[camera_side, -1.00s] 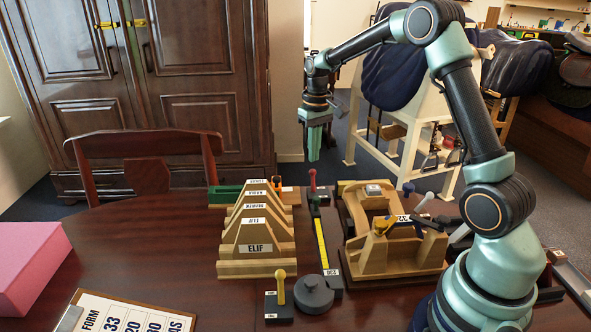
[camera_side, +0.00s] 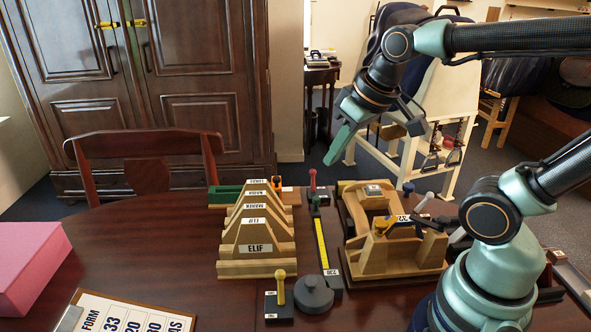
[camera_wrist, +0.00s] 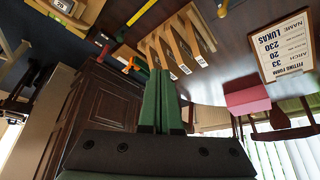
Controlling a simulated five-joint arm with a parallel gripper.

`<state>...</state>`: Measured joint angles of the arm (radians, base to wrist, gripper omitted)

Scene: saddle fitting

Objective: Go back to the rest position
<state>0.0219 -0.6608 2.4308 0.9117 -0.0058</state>
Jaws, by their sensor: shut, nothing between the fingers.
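My gripper (camera_side: 340,146) is shut and empty, raised in the air above the back of the table, tilted down to the left. Its green fingers (camera_wrist: 161,103) lie together in the wrist view. Below it on the table stands a wooden saddle-tree stand (camera_side: 400,255) with a yellow-handled tool on it. To the left is a row of wooden arch gauges with name labels, the front one reading ELIF (camera_side: 254,240). My gripper touches none of these.
A measuring strip (camera_side: 321,245), a round dark weight (camera_side: 313,294) and a yellow-knobbed block (camera_side: 280,300) lie in the middle. A pink block (camera_side: 30,265) and a clipboard form (camera_side: 125,315) are at the left. A chair (camera_side: 150,165) stands behind the table.

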